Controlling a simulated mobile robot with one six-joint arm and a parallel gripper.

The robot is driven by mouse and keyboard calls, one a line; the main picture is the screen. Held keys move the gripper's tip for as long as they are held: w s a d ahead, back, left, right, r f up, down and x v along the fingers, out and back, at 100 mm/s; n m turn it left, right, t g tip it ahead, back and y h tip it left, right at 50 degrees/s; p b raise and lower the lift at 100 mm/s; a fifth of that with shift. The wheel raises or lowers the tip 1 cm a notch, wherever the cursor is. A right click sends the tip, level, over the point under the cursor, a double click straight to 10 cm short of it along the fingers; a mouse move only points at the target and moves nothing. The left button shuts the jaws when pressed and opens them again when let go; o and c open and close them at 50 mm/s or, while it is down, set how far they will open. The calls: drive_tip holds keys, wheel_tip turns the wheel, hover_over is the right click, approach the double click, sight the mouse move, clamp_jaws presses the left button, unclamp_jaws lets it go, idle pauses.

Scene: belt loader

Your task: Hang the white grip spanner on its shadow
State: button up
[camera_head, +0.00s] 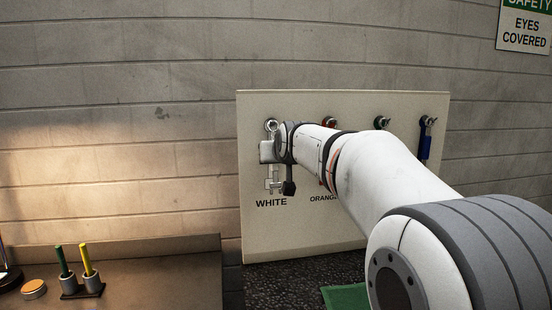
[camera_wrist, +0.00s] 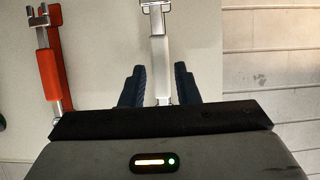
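The white grip spanner (camera_wrist: 158,48) hangs on the pale board (camera_wrist: 100,30) under the WHITE peg, its ring end around the peg (camera_head: 271,125) and its jaw end low, above the WHITE label. My gripper (camera_wrist: 158,68) is at the board in front of it. The dark fingers stand on either side of the white grip with a visible gap on both sides, so it is open and not holding the spanner. In the head view my gripper (camera_head: 267,151) covers the spanner's middle. The shadow outline behind it cannot be made out.
An orange spanner (camera_wrist: 51,70) hangs beside the white one. A green-marked peg (camera_head: 381,122) and a blue spanner (camera_head: 426,142) are farther right. A bench (camera_head: 150,285) at lower left holds a cup with a yellow rod (camera_head: 86,259). The wall left of the board is clear.

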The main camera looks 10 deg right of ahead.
drive_tip(key=o, duration=0.3)
drive_tip(key=shift+o, duration=0.2)
drive_tip(key=b+v, duration=0.2)
drive_tip(key=v, duration=0.5)
drive_tip(key=s+f+g, duration=1)
drive_tip(key=s+f, duration=2)
drive_tip(key=f, duration=0.1)
drive_tip(key=shift+s+a+f+g, duration=0.2)
drive_tip(key=shift+s+f+g, duration=0.1)
drive_tip(key=shift+f, duration=0.05)
drive_tip(key=shift+c, duration=0.4)
